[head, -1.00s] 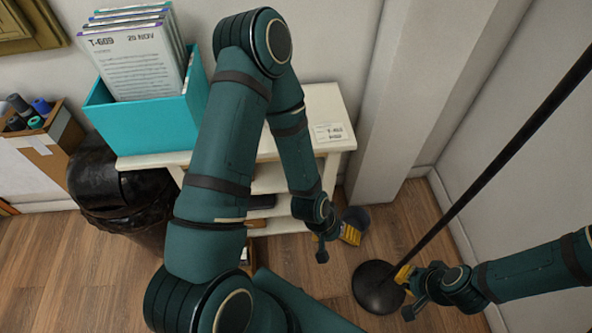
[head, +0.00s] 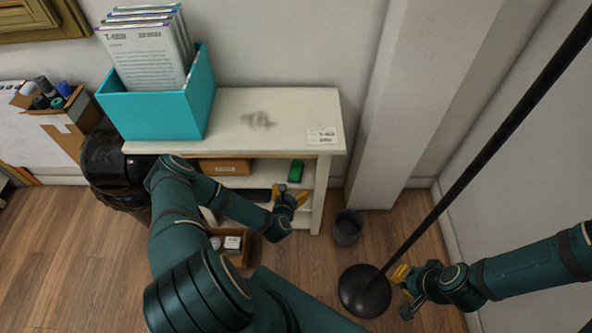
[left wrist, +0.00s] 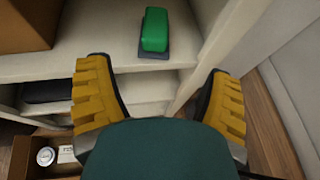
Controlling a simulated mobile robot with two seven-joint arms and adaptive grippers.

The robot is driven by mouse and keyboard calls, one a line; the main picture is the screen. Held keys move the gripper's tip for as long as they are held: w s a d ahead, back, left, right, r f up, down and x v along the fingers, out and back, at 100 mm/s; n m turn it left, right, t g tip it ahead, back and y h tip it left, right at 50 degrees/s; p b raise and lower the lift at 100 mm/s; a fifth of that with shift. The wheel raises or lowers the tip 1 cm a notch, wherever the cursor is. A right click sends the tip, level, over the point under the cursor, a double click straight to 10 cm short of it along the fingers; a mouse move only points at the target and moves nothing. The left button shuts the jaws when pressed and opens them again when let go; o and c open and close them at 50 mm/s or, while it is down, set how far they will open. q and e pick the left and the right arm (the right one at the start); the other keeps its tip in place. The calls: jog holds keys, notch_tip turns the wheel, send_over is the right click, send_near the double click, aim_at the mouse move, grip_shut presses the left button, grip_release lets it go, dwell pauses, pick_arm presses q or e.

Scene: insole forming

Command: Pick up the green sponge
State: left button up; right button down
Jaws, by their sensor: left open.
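The green sponge (head: 296,171) lies on the shelf below the white unit's top, near its right end. In the left wrist view the sponge (left wrist: 155,30) shows as a green block on a dark grey base, ahead of and between the fingers. My left gripper (head: 290,192) is open and empty, just in front of and below the sponge, apart from it. Its yellow fingers (left wrist: 158,95) are spread wide in the left wrist view. My right gripper (head: 402,285) is at the right, away from the shelf, beside a black pole; its opening is too small to tell.
The white shelf unit (head: 285,105) carries a teal file box (head: 160,110) and a dark smudge on top. A brown box (head: 226,167) stands left of the sponge. A grey bin (head: 348,227) and a pole base (head: 364,291) stand on the floor to the right.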

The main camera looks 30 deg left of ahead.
pick_arm(q)
jog(key=b, duration=0.2)
send_near(296, 170)
jog(key=w+f, duration=0.1)
jog(key=w+a+f, duration=0.1)
jog(key=w, duration=0.1)
jog(key=shift+a+f+n, duration=0.1)
jog(key=shift+a+n, duration=0.1)
jog(key=shift+n, duration=0.2)
jog(key=shift+r+b+x, duration=0.15)
jog(key=shift+b+x, duration=0.25)
jog(key=shift+x, duration=1.15)
jog(key=shift+r+b+x, duration=0.2)
jog(key=shift+b+x, duration=0.2)
jog(key=shift+x, duration=1.2)
jog(key=shift+w, duration=0.15)
jog(key=shift+c, duration=0.3)
jog(key=c, duration=1.1)
